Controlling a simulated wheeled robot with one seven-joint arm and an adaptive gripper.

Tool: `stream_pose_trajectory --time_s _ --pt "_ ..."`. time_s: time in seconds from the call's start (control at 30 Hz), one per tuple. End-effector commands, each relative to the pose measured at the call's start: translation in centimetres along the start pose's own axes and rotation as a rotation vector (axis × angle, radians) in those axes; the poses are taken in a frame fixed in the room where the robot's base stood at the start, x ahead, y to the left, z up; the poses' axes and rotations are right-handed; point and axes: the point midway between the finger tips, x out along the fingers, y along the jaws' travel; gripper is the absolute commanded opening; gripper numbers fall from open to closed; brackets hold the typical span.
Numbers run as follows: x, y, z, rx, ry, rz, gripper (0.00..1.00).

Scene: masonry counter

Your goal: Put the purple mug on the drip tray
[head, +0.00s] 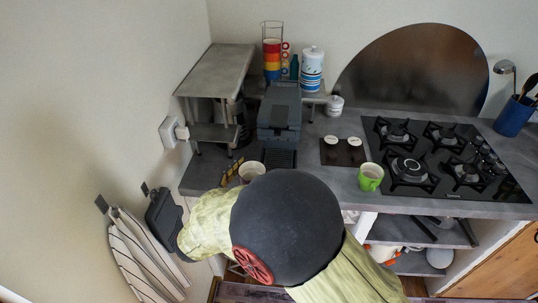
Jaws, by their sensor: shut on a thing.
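A mug (251,171) with a pale inside shows just above my dark arm joint, near the counter's front left. Its outer wall is mostly hidden, so I cannot tell if it is purple. The drip tray (282,159) is the dark slatted plate at the foot of the grey coffee machine (279,112). The mug is in front and to the left of the tray, and I cannot tell if it is raised. My arm covers the lower middle of the view.
A green mug (370,177) stands right of the tray, near the counter's front edge. A dark board with two white cups (343,152) lies behind it, beside the gas hob (440,160). Small yellowish items (231,173) are left of the mug. A metal shelf (216,75) stands at the left.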

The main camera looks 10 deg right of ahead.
Motion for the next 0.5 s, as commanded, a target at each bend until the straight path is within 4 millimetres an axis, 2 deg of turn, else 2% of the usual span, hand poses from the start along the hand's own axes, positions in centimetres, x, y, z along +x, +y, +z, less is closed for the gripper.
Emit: stream_pose_trajectory --time_s 0.3,0.5 --pt "7.4 0.2 0.1 0.003 0.002 0.006 0.33" --pt "11.6 0.2 0.0 0.003 0.002 0.004 0.33"
